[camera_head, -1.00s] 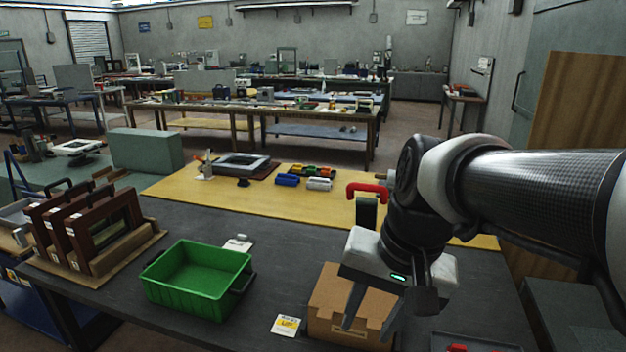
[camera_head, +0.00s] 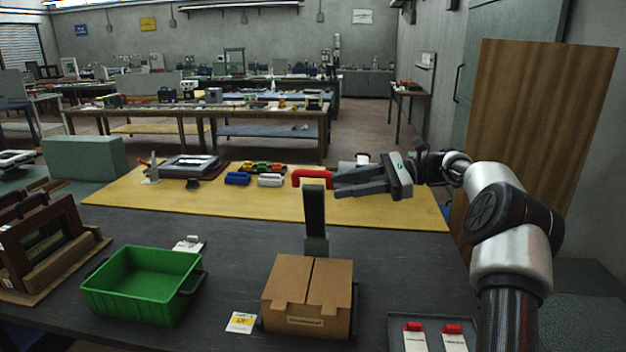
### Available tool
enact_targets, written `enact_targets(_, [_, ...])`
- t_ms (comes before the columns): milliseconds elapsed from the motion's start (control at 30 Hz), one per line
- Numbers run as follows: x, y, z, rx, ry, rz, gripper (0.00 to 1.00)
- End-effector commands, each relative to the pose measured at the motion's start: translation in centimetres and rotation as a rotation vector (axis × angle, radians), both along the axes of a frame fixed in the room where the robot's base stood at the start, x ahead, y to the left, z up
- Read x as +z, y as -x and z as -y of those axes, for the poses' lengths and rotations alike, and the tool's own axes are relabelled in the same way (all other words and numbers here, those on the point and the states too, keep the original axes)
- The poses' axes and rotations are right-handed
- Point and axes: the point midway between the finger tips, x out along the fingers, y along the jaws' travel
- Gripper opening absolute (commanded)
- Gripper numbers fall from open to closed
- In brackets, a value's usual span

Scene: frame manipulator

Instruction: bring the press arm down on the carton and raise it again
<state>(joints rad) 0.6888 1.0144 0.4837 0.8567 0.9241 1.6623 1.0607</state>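The brown carton (camera_head: 308,295) sits closed on the dark bench at the front, its flaps meeting in a middle seam. Behind it stands the press arm (camera_head: 314,212), a dark upright bar. A red handle (camera_head: 312,174) is at its top, so the arm looks raised, clear of the carton. My gripper (camera_head: 336,185) is to the right of the red handle with its fingers pointing left. The two fingers look apart with nothing clearly between them. The fingertips are close to the handle's right end; I cannot tell whether they touch it.
A green bin (camera_head: 143,284) stands left of the carton, and a yellow label card (camera_head: 241,322) lies between them. A grey tray (camera_head: 398,338) with red-topped items is at the front right. Brown frames (camera_head: 45,240) stand at the far left. Coloured blocks (camera_head: 263,168) lie on the yellow mat (camera_head: 230,202).

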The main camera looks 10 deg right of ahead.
Motion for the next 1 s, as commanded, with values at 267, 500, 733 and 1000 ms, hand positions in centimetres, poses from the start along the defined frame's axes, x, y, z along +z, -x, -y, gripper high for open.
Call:
enact_targets(267, [0.0, -1.6, 9.1, -0.139, -0.211, -0.052, 0.36])
enact_targets(500, [0.0, -2.1, 7.9, -0.145, -0.226, -0.057, 0.36])
enact_targets(733, [0.0, -3.6, 3.2, -0.143, -0.223, -0.058, 0.36])
enact_targets(1000, [0.0, -5.4, -2.4, -0.143, -0.223, -0.058, 0.36])
